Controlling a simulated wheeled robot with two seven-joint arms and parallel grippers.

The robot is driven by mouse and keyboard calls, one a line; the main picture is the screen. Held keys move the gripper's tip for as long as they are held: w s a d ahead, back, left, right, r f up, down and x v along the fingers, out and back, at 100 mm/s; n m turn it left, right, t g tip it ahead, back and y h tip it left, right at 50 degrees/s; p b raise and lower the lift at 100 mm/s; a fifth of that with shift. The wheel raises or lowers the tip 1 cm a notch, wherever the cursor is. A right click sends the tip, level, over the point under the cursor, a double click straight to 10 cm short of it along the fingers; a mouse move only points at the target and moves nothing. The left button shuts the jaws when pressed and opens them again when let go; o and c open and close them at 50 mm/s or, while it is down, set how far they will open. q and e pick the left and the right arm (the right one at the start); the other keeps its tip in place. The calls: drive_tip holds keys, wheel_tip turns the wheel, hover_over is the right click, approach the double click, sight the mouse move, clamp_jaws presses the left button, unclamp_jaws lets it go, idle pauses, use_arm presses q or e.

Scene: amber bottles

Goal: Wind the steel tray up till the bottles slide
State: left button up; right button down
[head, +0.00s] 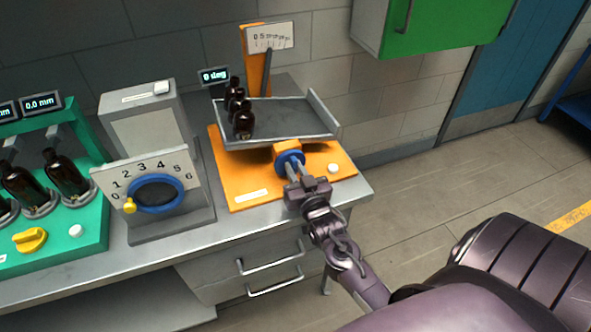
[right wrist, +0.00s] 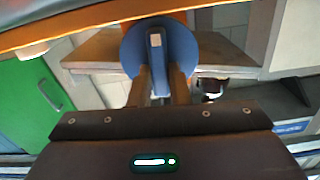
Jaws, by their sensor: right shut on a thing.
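The steel tray (head: 290,119) sits on the orange tilt stand (head: 235,188) and looks close to level. Several amber bottles (head: 242,124) stand upright in a row along its left side. A small display (head: 214,75) beside the tray reads "0 deg". A blue knob (head: 290,160) is on the front of the stand. My right gripper (head: 291,172) is shut on the knob from the front. My left gripper is not in view.
A scale plate with a pointer (head: 270,38) stands behind the tray. To the left are a numbered dial box (head: 150,190) and a green bottle rack (head: 85,215). A green cabinet (head: 435,25) hangs at upper right. The floor at right is open.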

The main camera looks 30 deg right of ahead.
drive_tip(key=shift+m, duration=0.4)
drive_tip(key=m+p, duration=0.1)
drive_tip(key=m, duration=0.2)
drive_tip(key=shift+d, duration=0.2)
drive_tip(key=shift+d+f+m, duration=0.1)
drive_tip(key=shift+f+m, duration=0.05)
drive_tip(key=shift+m, duration=1.85)
drive_tip(key=shift+p, duration=0.3)
drive_tip(key=c, duration=1.4)
unclamp_jaws()
drive_tip(key=shift+o, duration=0.2)
drive_tip(key=shift+s, duration=0.15)
